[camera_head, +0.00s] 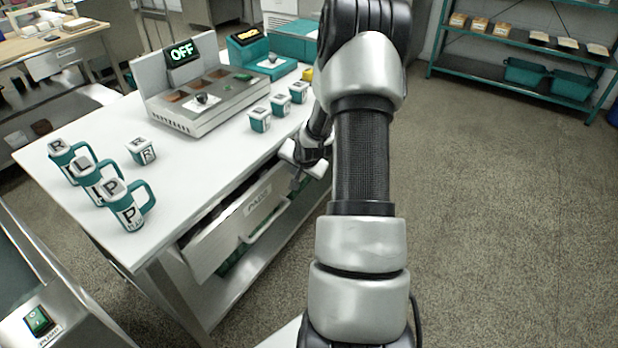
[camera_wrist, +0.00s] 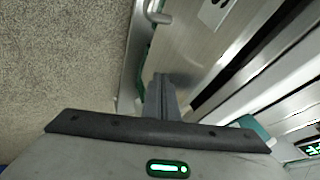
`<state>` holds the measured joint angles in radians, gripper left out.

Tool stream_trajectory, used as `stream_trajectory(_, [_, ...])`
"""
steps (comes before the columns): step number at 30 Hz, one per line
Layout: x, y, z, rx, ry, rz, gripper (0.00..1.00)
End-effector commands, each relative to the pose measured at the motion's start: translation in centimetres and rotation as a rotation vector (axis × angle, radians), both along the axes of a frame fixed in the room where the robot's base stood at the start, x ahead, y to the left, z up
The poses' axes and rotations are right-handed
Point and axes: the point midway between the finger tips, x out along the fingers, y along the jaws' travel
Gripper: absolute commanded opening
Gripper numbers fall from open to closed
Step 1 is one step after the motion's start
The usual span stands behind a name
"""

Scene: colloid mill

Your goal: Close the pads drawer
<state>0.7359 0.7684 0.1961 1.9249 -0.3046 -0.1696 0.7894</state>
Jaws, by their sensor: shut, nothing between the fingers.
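The pads drawer (camera_head: 215,243) is under the front edge of the white table. Its pale front panel bears a "PADS" label, and a dark gap shows between the panel and the tabletop, so it stands partly open. My gripper (camera_head: 299,178) is by the right end of this panel, partly hidden by my arm. In the wrist view the shut, empty fingers (camera_wrist: 161,80) point at the drawer's panel (camera_wrist: 185,45), close to its face. I cannot tell whether they touch it. A bar handle (camera_wrist: 157,12) shows beyond the fingertips.
On the white table (camera_head: 200,170) stand several lettered mugs (camera_head: 125,208) at left, small lettered cubes (camera_head: 260,120), and a grey machine (camera_head: 205,100) reading "OFF". A teal shelf rack (camera_head: 510,85) stands at the back right. The floor right of my arm is clear.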

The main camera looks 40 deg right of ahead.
Motion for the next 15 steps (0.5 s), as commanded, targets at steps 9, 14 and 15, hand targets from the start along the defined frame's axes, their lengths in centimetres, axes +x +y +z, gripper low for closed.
stream_trajectory(9, [4.6, 1.7, -0.2, -0.001, 0.000, 0.001, 0.00])
stream_trajectory(14, [5.6, 2.0, -0.1, -0.001, 0.000, 0.000, 0.00])
stream_trajectory(15, [5.7, 2.1, -0.1, -0.001, 0.000, 0.000, 0.00])
